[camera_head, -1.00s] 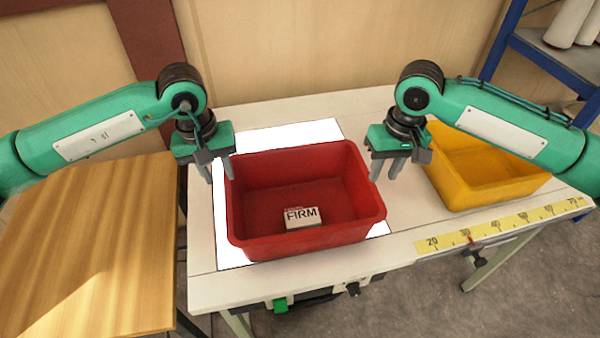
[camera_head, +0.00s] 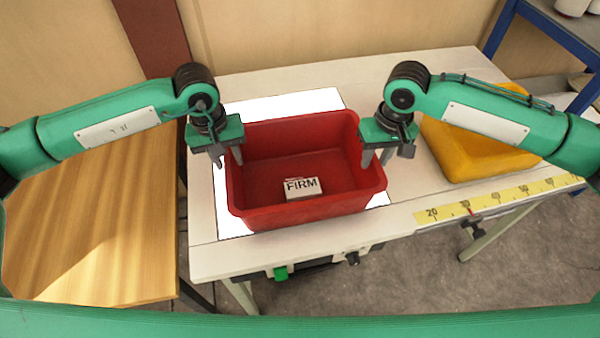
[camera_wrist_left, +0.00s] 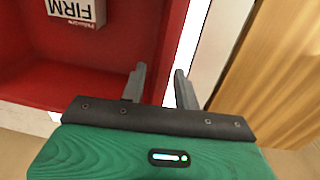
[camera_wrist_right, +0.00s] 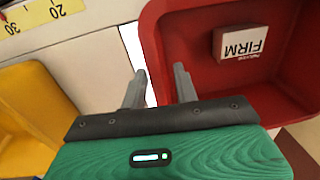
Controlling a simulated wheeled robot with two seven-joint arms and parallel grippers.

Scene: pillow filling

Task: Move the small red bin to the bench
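The red bin (camera_head: 310,208) stands upright on a white sheet on the pale table. A white block marked FIRM (camera_head: 302,188) lies inside it. My left gripper (camera_head: 229,160) is open at the bin's left wall. In the left wrist view (camera_wrist_left: 158,82) one finger is over the inside and the other outside the wall. My right gripper (camera_head: 376,161) is open at the right wall. In the right wrist view (camera_wrist_right: 159,78) its fingers are likewise on either side of the wall. I cannot tell whether any finger touches the bin.
A wooden-topped table (camera_head: 95,235) stands to the left, its top clear, with a narrow gap before the pale table (camera_head: 215,262). A yellow bin (camera_head: 475,150) sits to the right behind a yellow ruler strip (camera_head: 500,200). Blue shelving (camera_head: 500,32) is at the back right.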

